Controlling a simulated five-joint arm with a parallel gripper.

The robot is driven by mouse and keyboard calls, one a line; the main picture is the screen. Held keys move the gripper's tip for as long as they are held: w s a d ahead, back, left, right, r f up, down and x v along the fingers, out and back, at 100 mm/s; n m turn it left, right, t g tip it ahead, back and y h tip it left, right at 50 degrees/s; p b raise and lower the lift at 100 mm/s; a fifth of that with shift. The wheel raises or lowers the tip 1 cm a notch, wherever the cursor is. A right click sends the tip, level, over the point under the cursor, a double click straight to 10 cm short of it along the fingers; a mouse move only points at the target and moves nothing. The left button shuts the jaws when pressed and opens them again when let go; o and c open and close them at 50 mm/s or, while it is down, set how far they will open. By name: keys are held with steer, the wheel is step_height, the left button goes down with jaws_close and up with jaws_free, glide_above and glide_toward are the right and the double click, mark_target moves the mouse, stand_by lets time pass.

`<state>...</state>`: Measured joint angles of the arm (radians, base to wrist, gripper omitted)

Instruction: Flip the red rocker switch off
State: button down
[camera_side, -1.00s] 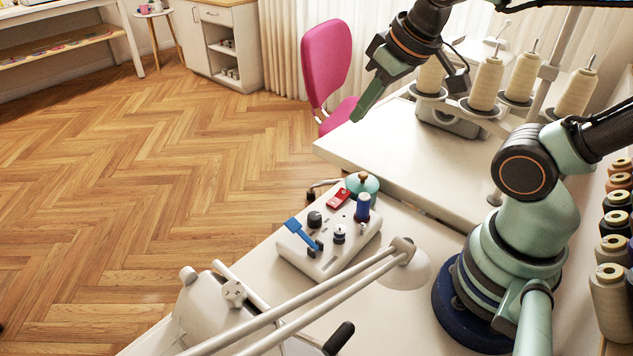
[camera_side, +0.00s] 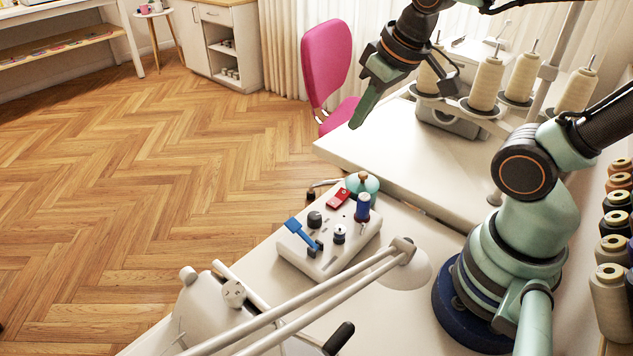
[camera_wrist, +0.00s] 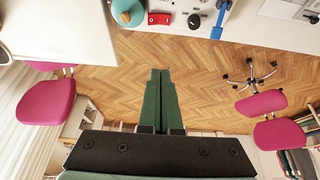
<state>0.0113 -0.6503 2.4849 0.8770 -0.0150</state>
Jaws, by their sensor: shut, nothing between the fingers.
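The red rocker switch (camera_side: 339,198) sits at the far end of the light grey control box (camera_side: 344,257) in the side view. In the wrist view the red switch (camera_wrist: 159,19) shows at the top edge, left of a black knob. Which way the rocker is tilted is too small to tell. My gripper (camera_side: 356,122) is in the air above and beyond the box, clear of the switch. Its green fingers are shut and empty, and in the wrist view the closed fingertips (camera_wrist: 160,73) point up the picture over the wooden floor.
Beside the switch are a teal dome with an orange top (camera_side: 363,183), a blue spool (camera_side: 362,207), a black knob (camera_side: 314,219) and a blue lever (camera_side: 302,234). A lamp (camera_side: 405,265) stands close to the box. A white table (camera_side: 420,160) and thread cones (camera_side: 487,82) lie to the right.

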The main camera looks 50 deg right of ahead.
steer(key=shift+g, duration=0.8)
steer(key=x, duration=0.4)
steer(key=shift+s+d+f, duration=0.15)
steer(key=shift+s+d, duration=0.05)
steer(key=shift+d, duration=0.2)
glide_above(342, 192)
steer(key=f, duration=0.7)
steer(key=s+f, duration=0.1)
steer(key=f, duration=0.3)
steer(key=shift+a+f, duration=0.25)
steer(key=shift+a, duration=0.1)
steer(key=shift+w+d+f, duration=0.1)
steer(key=shift+d+f, duration=0.1)
steer(key=shift+f, duration=0.8)
steer(key=shift+d+f, duration=0.15)
steer(key=shift+f, duration=0.2)
